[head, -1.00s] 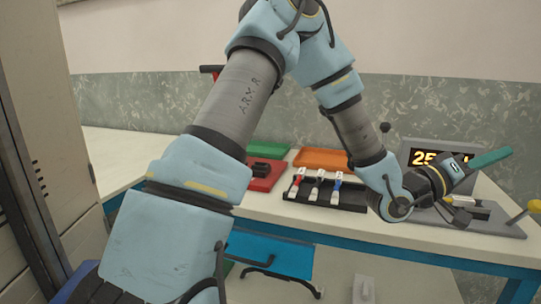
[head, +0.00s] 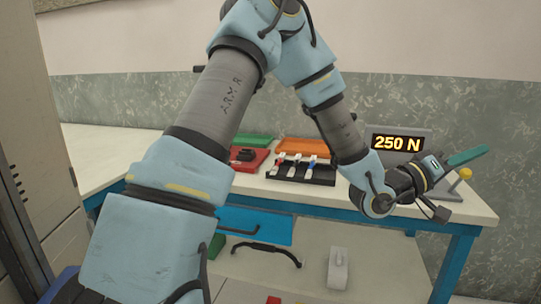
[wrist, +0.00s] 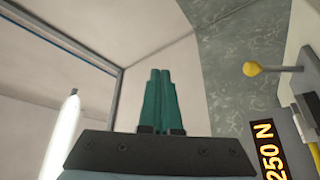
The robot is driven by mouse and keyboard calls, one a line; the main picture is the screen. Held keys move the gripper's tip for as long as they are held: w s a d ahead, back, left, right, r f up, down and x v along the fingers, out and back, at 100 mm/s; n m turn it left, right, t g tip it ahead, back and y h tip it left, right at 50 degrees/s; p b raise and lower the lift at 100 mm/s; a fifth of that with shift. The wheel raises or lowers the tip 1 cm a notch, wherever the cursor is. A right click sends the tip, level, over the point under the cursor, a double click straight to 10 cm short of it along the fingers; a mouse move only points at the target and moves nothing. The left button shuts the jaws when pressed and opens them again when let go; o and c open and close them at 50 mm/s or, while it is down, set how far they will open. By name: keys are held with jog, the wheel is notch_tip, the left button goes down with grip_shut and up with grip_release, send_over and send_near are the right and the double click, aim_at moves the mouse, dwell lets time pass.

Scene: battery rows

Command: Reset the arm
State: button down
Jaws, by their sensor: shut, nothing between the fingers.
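My gripper (head: 484,152) has teal fingers and is at the right of the head view, just right of the display and over the bench's right end. In the wrist view my gripper (wrist: 160,72) shows its two fingers side by side and closed, with nothing held. My arm is bent, rising high and coming down again to the wrist above the bench.
A display (head: 398,143) reading 250 N stands behind my wrist, with a yellow knob (head: 465,174) to its right. The bench (head: 115,150) carries a black tray (head: 322,178), a red tray (head: 262,157), an orange tray (head: 300,147) and a green tray (head: 252,140). A blue drawer (head: 255,225) is below.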

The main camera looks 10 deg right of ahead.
jog(key=w+a+f+t+y, duration=0.5)
jog(key=w+a+f+y, duration=0.3)
jog(key=w, duration=0.4)
jog(key=w+a+f+n+t+y, duration=0.1)
jog(key=w+a+f+y, duration=0.2)
jog(key=a, duration=0.5)
jog(key=w+a+f+n+t+y, duration=0.1)
jog(key=w+a+f+y, duration=0.2)
jog(key=a, duration=0.5)
jog(key=a+f+n+g+y, duration=0.2)
jog(key=a+y, duration=0.3)
jog(key=a, duration=1.1)
jog(key=s+a+n+g+y, duration=0.2)
jog(key=s+a+g, duration=0.1)
jog(key=s+a, duration=0.8)
notch_tip(320, 180, down, 11)
jog(key=g+b, duration=0.1)
jog(key=b, duration=1)
notch_tip(320, 180, up, 22)
jog(key=p, duration=2.2)
jog(key=shift+s+a+f, duration=0.2)
